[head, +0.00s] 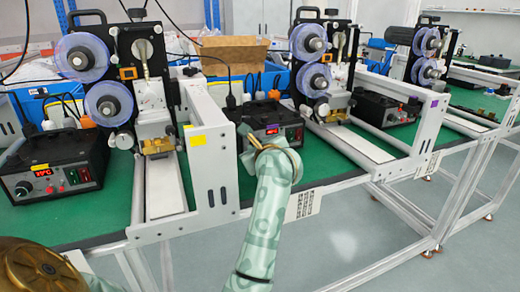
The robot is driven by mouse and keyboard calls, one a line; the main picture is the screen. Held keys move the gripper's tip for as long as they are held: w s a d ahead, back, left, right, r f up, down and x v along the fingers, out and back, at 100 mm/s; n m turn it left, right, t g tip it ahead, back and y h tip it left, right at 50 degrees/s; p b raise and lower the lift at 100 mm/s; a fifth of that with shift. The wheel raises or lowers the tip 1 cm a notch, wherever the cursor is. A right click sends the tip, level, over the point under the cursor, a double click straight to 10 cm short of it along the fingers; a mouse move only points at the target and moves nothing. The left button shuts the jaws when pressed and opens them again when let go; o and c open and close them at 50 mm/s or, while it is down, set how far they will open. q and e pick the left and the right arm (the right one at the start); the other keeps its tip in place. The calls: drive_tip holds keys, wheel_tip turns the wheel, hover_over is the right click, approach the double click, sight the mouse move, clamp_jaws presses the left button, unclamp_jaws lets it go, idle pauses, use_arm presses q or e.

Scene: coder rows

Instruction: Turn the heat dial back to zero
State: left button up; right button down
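A black heat control box (62,160) stands at the left, with a lit red readout, a dial (22,189) at its left and switches at its right. A similar black box (268,116) stands in the middle, with a small red readout. The left part of its front, where a dial would be, is hidden behind my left gripper (245,146). The gripper is at that front, mostly covered by my wrist, so its fingers and any contact cannot be made out. My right gripper is not in view.
Coder machines with purple reels (108,103) stand in a row on green-topped tables. A third black box (386,108) stands farther right. Grey floor (350,235) is clear at the lower right.

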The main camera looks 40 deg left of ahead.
use_arm(q)
drive_tip(key=shift+f, duration=0.2)
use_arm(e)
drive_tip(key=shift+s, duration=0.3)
use_arm(q)
drive_tip(key=shift+d, duration=0.1)
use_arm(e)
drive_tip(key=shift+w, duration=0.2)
use_arm(q)
drive_tip(key=o, duration=1)
drive_tip(key=shift+r, duration=0.15)
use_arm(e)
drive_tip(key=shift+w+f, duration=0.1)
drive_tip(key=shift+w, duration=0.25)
